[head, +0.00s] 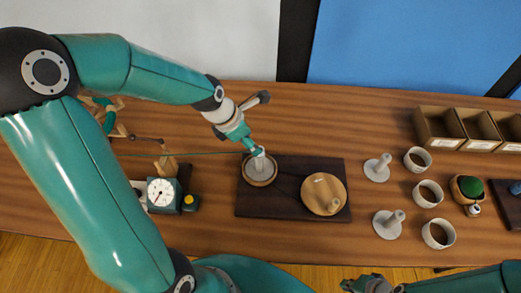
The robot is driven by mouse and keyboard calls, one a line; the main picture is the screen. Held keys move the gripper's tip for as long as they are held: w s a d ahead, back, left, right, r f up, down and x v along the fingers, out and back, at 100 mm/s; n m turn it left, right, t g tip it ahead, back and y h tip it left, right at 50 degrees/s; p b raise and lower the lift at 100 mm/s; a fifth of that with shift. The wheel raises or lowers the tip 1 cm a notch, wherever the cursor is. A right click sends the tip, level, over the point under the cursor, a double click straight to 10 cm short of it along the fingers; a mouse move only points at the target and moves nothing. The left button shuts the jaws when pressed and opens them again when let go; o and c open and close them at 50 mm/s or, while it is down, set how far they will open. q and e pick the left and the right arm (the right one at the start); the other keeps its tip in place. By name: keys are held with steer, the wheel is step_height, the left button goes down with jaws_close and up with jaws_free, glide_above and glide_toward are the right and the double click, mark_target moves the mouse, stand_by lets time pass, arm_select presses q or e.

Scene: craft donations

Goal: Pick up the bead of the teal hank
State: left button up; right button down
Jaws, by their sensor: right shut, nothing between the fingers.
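A teal hank (108,118) is on a wooden frame at the far left, partly hidden behind my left arm. A teal strand (205,154) runs from the left to the round wooden piece with a pale cone (260,170). My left gripper (256,151) points down at the top of this cone. A teal bit is at its tips. I cannot make out whether that is the bead, or whether the fingers are closed on it. My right gripper (362,285) is shut and empty at the bottom edge, well apart from the hank and strand.
The cone and a round wooden disc (324,194) share a dark board (286,208). A white dial (161,195) is left. Right are two grey pegged stands (377,168) (388,224), several cups (428,193), a green ball (470,186) in a bowl and open wooden compartments (440,128).

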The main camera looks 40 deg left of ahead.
arm_select(q)
steer(key=shift+p+x, duration=0.5)
steer(key=shift+x, duration=2.2)
steer(key=shift+d, duration=0.1)
steer(key=shift+s, duration=0.1)
steer(key=c, duration=0.8)
